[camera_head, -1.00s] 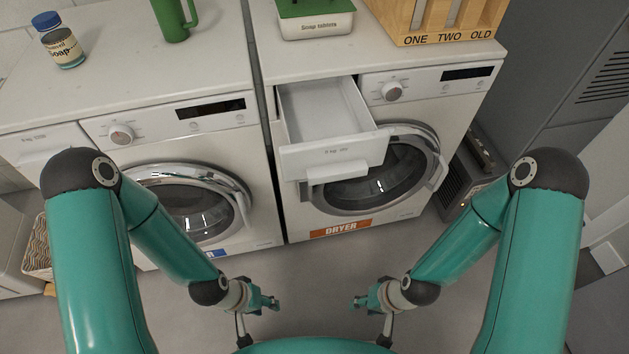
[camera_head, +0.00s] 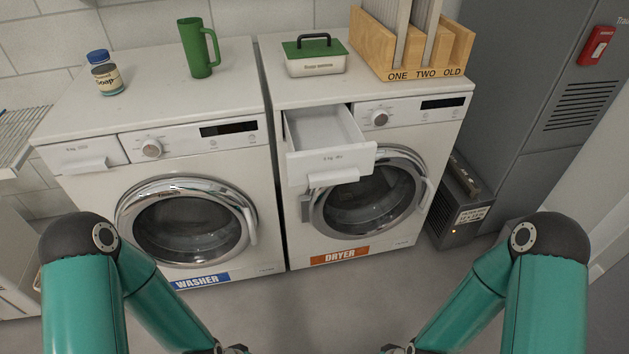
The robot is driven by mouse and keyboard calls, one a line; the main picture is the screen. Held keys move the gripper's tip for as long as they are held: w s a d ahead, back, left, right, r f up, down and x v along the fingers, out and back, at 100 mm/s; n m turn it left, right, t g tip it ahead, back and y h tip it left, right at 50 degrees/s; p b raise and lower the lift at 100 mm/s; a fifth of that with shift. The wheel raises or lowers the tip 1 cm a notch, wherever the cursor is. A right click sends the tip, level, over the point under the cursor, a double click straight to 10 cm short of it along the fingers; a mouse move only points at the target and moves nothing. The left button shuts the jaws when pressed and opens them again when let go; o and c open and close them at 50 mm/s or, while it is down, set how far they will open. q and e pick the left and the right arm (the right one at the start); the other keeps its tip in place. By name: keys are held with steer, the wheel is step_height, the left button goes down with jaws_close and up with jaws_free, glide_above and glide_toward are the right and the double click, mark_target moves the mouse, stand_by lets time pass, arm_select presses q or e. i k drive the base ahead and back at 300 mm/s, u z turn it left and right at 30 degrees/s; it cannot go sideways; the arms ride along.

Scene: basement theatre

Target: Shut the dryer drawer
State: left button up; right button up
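The dryer (camera_head: 300,235) stands right of the washer and bears an orange DRYER label. Its white drawer (camera_head: 331,164) at the top left is pulled well out, and its inside looks empty. The drawer front has a protruding handle (camera_head: 337,178). The dryer's round door (camera_head: 366,203) looks closed, below and right of the drawer. My left and right arms reach in from the bottom corners. Both grippers are at or below the bottom edge, low in front of the machines and apart from the drawer; their fingers cannot be made out.
The washer (camera_head: 95,205) stands left, its drawer (camera_head: 82,155) shut. On top are a soap bottle (camera_head: 107,78), a green mug (camera_head: 197,50), a green-lidded box (camera_head: 315,62) and a wooden rack (camera_head: 430,62). A grey box (camera_head: 462,210) stands right of the dryer. Floor in front is clear.

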mark_target(328, 147)
steer(key=z, duration=0.15)
steer(key=i, duration=0.9)
steer(key=z, duration=0.05)
steer(key=k, duration=0.35)
